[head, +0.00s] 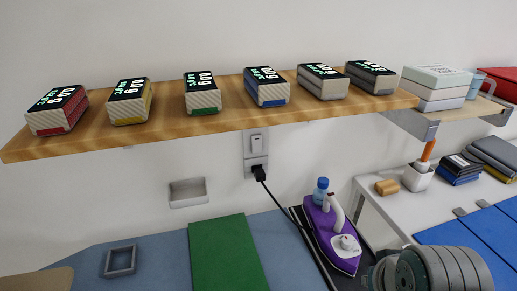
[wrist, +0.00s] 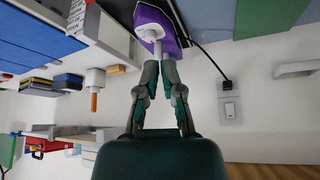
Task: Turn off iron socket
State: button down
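In the head view, the iron socket (head: 250,160) is a grey wall plate under the wooden shelf. Its light switch (head: 257,144) sits above a black plug (head: 260,173), which is pushed into the lower part. The wrist view is upside down; there the switch (wrist: 230,109) and plug (wrist: 226,86) are right of my fingers. The switch position is too small to read. The purple iron (head: 335,235) stands on a dark board, its cord running to the plug. My gripper (wrist: 161,65) is partly open, with a narrow empty-looking gap. In the head view my arm mostly hides it.
The wooden shelf (head: 225,119) with several boxes overhangs the socket. A small grey wall tray (head: 188,192) is left of it. A green mat (head: 228,255) lies on the blue worktop below. A white desk (head: 385,208) with a pen cup (head: 417,178) is at right.

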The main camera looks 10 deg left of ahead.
aim_at(258, 151)
jog(key=w+a+r+n+t+y, duration=0.1)
jog(key=w+a+n+t+y, duration=0.1)
jog(key=w+a, duration=0.6)
jog(key=w+a+n+t+y, duration=0.2)
jog(key=w+a+t+y, duration=0.2)
jog(key=w, duration=1)
jog(key=a+t, duration=0.3)
jog(key=a, duration=0.2)
jog(key=shift+w+r, duration=0.4)
jog(key=shift+a, duration=0.1)
jog(key=x, duration=1.4)
jog(key=shift+a+r, duration=0.1)
jog(key=shift+r, duration=0.05)
jog(key=shift+w, duration=0.2)
jog(key=shift+s, duration=0.15)
